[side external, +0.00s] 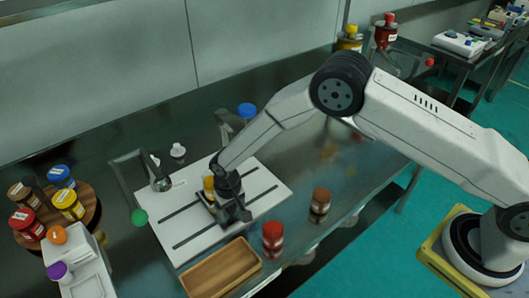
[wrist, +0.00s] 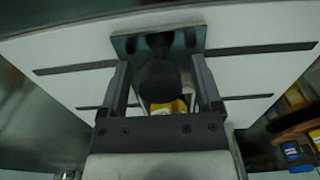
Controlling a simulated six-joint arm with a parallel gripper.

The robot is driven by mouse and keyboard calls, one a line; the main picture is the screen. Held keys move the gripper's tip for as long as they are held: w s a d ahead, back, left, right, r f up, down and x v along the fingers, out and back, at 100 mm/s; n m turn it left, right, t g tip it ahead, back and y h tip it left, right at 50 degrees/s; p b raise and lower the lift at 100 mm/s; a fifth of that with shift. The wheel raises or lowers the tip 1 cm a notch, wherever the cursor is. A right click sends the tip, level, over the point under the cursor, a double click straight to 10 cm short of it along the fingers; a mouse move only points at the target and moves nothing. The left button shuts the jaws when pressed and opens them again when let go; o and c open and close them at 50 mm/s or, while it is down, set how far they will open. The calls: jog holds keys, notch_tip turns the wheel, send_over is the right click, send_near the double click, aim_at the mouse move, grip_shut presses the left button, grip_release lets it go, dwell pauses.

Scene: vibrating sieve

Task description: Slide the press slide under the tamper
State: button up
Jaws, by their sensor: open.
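My gripper (side external: 236,213) is low over the white base board (side external: 267,180) in the side view, its fingers pointing down. In the wrist view my gripper (wrist: 161,70) is open, one finger on each side of a dark round knob (wrist: 159,83). Contact with the knob cannot be told. The knob stands by a grey metal plate (wrist: 196,38), which looks like part of the press slide. A yellow-topped jar (wrist: 167,107) is close behind the knob; it also shows in the side view (side external: 208,186). I cannot clearly identify the tamper; my arm hides part of this area.
A wooden tray (side external: 222,270), a red-capped jar (side external: 272,236) and a brown-capped jar (side external: 320,201) are in front and right. Several jars stand on a round wooden rack (side external: 88,222) at far left.

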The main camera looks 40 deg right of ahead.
jog(key=shift+d, duration=0.1)
jog(key=shift+d, duration=6.7)
jog(key=shift+o, duration=1.2)
jog(key=shift+r, duration=0.15)
notch_tip(320, 180, up, 9)
